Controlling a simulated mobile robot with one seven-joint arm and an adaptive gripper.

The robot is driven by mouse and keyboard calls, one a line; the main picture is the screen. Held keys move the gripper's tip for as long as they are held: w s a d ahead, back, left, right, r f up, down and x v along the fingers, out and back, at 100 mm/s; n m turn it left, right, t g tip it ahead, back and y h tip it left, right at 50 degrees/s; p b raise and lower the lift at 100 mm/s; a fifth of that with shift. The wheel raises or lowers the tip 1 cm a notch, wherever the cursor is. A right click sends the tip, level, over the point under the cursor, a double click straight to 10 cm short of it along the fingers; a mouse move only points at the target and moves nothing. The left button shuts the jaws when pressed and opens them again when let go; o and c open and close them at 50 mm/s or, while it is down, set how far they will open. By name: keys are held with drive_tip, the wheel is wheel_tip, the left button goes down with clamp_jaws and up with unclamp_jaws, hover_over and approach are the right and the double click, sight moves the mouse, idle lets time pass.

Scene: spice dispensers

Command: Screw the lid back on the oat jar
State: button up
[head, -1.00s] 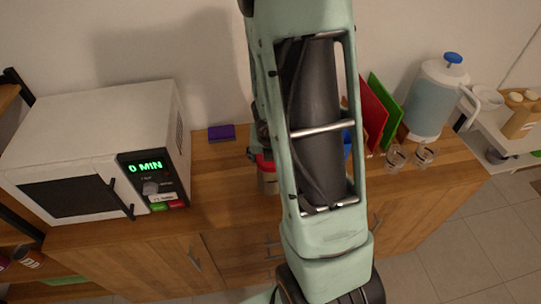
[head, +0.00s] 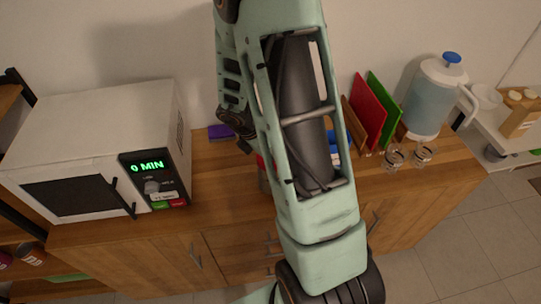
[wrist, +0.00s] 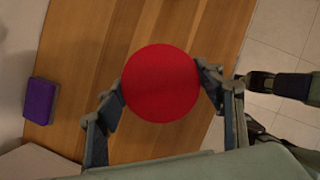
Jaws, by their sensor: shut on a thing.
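The round red lid (wrist: 160,90) is seen from above in the wrist view. My gripper (wrist: 161,78) has one finger on each side of it, both touching its rim, and is shut on it. The lid hides whatever is below it in the wrist view, so I cannot tell there how it sits on the jar. In the head view my arm covers most of this spot. A sliver of red (head: 260,160) and a pale jar side (head: 264,181) under it show at the arm's left edge.
A purple block (head: 221,131) lies on the wooden counter (head: 225,170) by the wall. A microwave (head: 95,150) stands left. Red (head: 369,108) and green (head: 386,105) boards, a water dispenser (head: 433,98) and small glasses (head: 394,156) stand right.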

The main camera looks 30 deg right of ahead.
drive_tip(key=m, duration=0.2)
drive_tip(key=m+g, duration=0.1)
drive_tip(key=m, duration=0.1)
drive_tip(key=shift+w+a+g, duration=0.1)
drive_tip(key=shift+w+g, duration=0.05)
drive_tip(key=shift+g, duration=0.15)
drive_tip(key=m, duration=0.2)
drive_tip(key=m+g, duration=0.1)
drive_tip(key=m, duration=0.1)
drive_tip(key=shift+m+g, duration=0.3)
drive_tip(key=shift+m, duration=0.1)
drive_tip(key=m, duration=0.2)
drive_tip(key=m+g+y, duration=0.1)
drive_tip(key=m, duration=0.2)
drive_tip(key=shift+f+g+y, duration=0.1)
drive_tip(key=shift+g+y, duration=0.2)
drive_tip(key=m+y, duration=0.1)
drive_tip(key=m, duration=0.3)
drive_tip(key=shift+g, duration=0.3)
drive_tip(key=o, duration=1.2)
drive_tip(key=shift+o, duration=0.2)
